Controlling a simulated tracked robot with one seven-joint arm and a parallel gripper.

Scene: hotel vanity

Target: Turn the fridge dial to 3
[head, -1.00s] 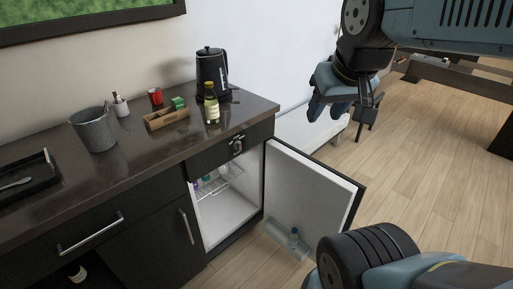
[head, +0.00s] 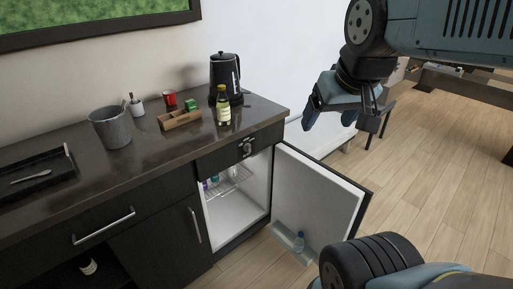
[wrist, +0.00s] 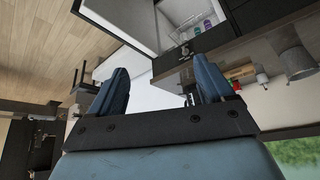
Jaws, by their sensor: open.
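The fridge door (head: 318,200) stands swung open to the right. My gripper (head: 342,128) is open and empty, in the air to the right of the dial and above the door, well apart from both. In the wrist view my gripper (wrist: 160,82) shows its two blue fingers spread, with the fridge upside down beyond them.
On the counter (head: 150,150) stand a black kettle (head: 225,75), a bottle (head: 223,106), a wooden box (head: 180,120), a red cup (head: 169,98) and a grey bucket (head: 110,128). The floor at right is clear.

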